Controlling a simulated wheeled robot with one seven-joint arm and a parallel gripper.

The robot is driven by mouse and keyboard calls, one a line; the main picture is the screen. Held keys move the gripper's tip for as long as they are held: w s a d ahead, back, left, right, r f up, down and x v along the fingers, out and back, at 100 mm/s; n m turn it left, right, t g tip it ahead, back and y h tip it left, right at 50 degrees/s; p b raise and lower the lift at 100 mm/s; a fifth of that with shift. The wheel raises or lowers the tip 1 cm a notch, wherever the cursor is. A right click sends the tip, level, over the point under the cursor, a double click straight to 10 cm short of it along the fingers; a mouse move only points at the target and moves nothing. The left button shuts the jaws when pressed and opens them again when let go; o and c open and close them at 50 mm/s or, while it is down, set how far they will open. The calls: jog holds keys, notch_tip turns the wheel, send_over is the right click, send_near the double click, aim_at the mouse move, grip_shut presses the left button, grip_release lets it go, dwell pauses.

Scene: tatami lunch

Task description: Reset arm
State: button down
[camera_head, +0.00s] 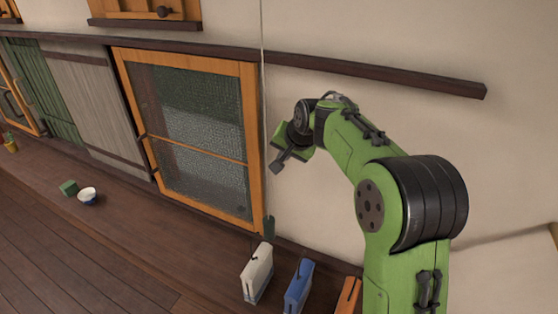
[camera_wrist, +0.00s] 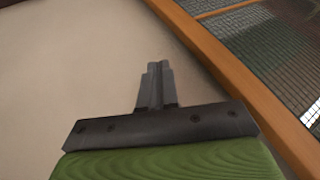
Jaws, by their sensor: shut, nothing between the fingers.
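My green arm rises at the right of the head view and bends left. My gripper (camera_head: 277,165) hangs at its end, in front of the pale wall (camera_head: 375,60) beside the orange-framed glass door. In the wrist view, my gripper (camera_wrist: 155,75) has its two fingers pressed together with nothing between them. The wall and the orange door frame (camera_wrist: 215,55) show behind the fingers.
A white box (camera_head: 257,272), a blue box (camera_head: 299,285) and an orange box (camera_head: 348,295) stand below my arm. A white bowl (camera_head: 88,196) and a green block (camera_head: 69,187) lie far left. The wooden floor (camera_head: 150,245) between is clear.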

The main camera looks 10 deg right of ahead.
jog(key=s+d+r+n+h+b, duration=0.1)
jog(key=s+r+n+h+b, duration=0.2)
jog(key=s, duration=1.4)
jog(key=s+d+f+n, duration=0.1)
jog(key=s+f, duration=0.1)
jog(key=s, duration=0.4)
jog(key=s+d+f+g, duration=0.1)
jog(key=s+f, duration=0.2)
jog(key=s, duration=0.4)
jog(key=s+d+f+n, duration=0.1)
jog(key=s+f, duration=0.1)
jog(key=s, duration=0.5)
jog(key=shift+s+f+n+y, duration=0.2)
jog(key=shift+f+n+y, duration=0.1)
jog(key=shift+y, duration=0.1)
